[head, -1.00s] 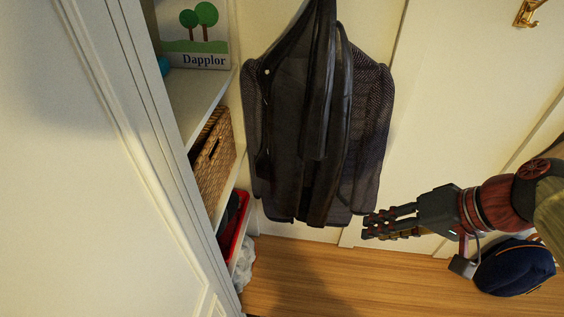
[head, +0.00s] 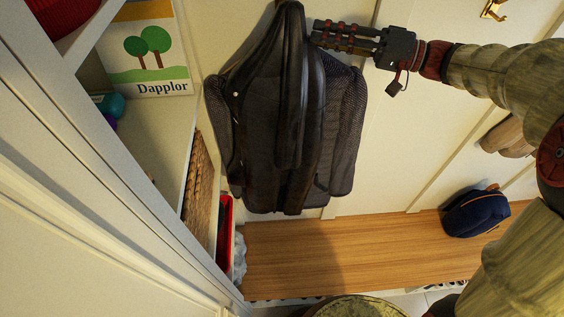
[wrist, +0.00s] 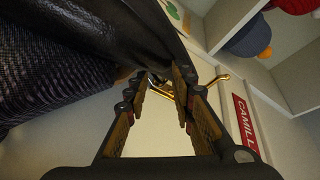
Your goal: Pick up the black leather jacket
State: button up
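The black leather jacket (head: 290,95) hangs against the pale wall, over a grey patterned coat (head: 345,125). In the wrist view the shiny black leather (wrist: 120,30) fills the upper left, with the grey weave (wrist: 45,85) below it. My gripper (head: 316,33) is at the right of the jacket's upper part, with its fingers pointing left at it. In the wrist view my gripper's two fingers (wrist: 166,75) are apart with nothing clearly between them. A brass hook (wrist: 205,84) shows beyond the fingertips. Whether a finger touches the leather is unclear.
Shelves on the left hold a "Dapplor" picture box (head: 150,50), a wicker basket (head: 197,195) and a red bin (head: 225,225). A wooden bench (head: 300,255) with a navy bag (head: 475,212) lies below. Another brass hook (head: 493,9) is at upper right.

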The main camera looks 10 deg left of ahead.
jog(key=a, duration=0.2)
jog(key=a+p, duration=0.1)
jog(key=a, duration=0.2)
jog(key=a+f+p, duration=0.1)
jog(key=a, duration=0.1)
jog(key=shift+w+a+f, duration=0.1)
jog(key=shift+w+a, duration=0.05)
jog(key=shift+w, duration=0.2)
jog(key=shift+c, duration=0.4)
grip_shut()
jog(key=shift+a, duration=0.1)
jog(key=shift+r, duration=0.25)
